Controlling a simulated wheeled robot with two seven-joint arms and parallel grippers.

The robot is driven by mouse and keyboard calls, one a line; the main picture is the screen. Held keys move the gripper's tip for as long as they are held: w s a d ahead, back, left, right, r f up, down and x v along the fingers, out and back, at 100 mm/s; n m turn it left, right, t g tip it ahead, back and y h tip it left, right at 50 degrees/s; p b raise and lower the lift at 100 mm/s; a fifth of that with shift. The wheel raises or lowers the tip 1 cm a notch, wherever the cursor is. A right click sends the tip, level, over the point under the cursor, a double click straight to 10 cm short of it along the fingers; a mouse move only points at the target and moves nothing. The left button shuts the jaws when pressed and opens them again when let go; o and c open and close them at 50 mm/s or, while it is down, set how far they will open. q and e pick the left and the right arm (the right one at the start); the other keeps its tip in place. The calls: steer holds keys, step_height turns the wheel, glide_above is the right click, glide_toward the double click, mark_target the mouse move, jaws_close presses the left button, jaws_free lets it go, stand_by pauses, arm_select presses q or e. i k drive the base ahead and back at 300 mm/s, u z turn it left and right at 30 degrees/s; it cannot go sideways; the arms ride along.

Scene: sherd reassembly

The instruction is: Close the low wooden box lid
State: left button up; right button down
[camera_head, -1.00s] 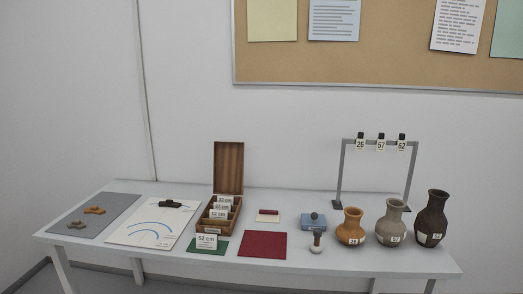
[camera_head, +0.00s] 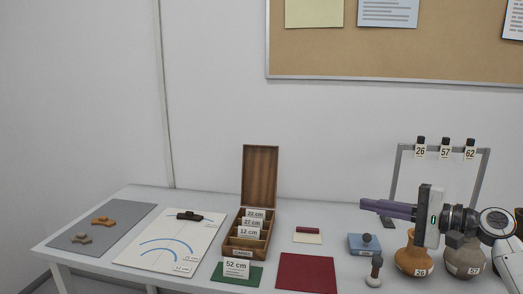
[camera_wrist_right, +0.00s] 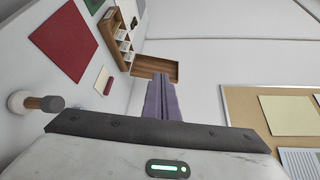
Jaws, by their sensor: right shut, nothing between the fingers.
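The low wooden box (camera_head: 232,252) stands on the table with its lid (camera_head: 260,175) raised upright at the back. Its compartments hold several white cards with cm labels. My right gripper (camera_head: 364,207) points left above the table, to the right of the box and apart from it. Its purple fingers are shut with nothing between them. In the right wrist view the fingers (camera_wrist_right: 161,82) point toward the open lid (camera_wrist_right: 158,67), and the box (camera_wrist_right: 116,40) lies beyond them, upper left. My left gripper is not in view.
Right of the box lie a dark red mat (camera_head: 306,272), a small red-and-white item (camera_head: 308,236) and a blue pad (camera_head: 356,245). Vases (camera_head: 412,262) and a rack (camera_head: 398,165) stand at right, near my arm.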

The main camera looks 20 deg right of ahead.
mark_target(260, 162)
steer(key=i, duration=1.4)
